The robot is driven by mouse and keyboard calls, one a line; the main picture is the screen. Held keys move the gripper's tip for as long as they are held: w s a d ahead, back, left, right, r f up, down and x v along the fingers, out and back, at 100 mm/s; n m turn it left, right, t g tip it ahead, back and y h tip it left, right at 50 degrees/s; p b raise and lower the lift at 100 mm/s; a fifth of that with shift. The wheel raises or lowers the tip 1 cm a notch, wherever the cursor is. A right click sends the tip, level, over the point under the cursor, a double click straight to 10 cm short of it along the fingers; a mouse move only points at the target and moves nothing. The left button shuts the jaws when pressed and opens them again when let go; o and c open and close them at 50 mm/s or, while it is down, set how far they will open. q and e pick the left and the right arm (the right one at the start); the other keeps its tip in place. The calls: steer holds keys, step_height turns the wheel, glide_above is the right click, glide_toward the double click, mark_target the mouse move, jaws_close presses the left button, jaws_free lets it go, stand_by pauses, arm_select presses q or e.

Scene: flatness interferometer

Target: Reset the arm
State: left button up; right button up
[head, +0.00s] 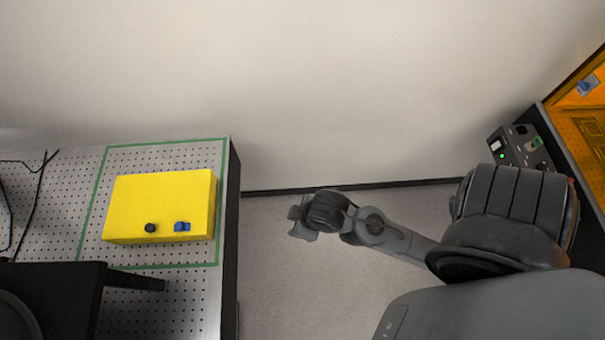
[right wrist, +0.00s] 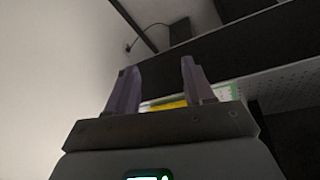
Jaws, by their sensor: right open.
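My right arm (head: 400,238) comes in from the right of the head view and reaches left over the open floor. Its gripper (head: 297,222) hangs over the floor gap, to the right of the perforated table and apart from it. In the right wrist view the two fingers of this gripper (right wrist: 160,65) stand apart with nothing held between them. My left gripper and left arm are not clearly seen in either view.
A yellow box (head: 160,200) with a black knob and a blue knob sits inside a green outline on the perforated table (head: 190,290) at left. A grey control box (head: 518,148) with a green light stands at far right, beside an orange panel (head: 585,120). Floor (head: 280,285) between is clear.

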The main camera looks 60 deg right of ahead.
steer(key=shift+s+d+f+m, duration=0.2)
steer(key=shift+s+d+m, duration=0.3)
steer(key=shift+s+m, duration=0.15)
steer(key=shift+r, duration=0.15)
step_height(320, 180, up, 18)
steer(key=p, duration=1.8)
steer(key=shift+r, duration=0.1)
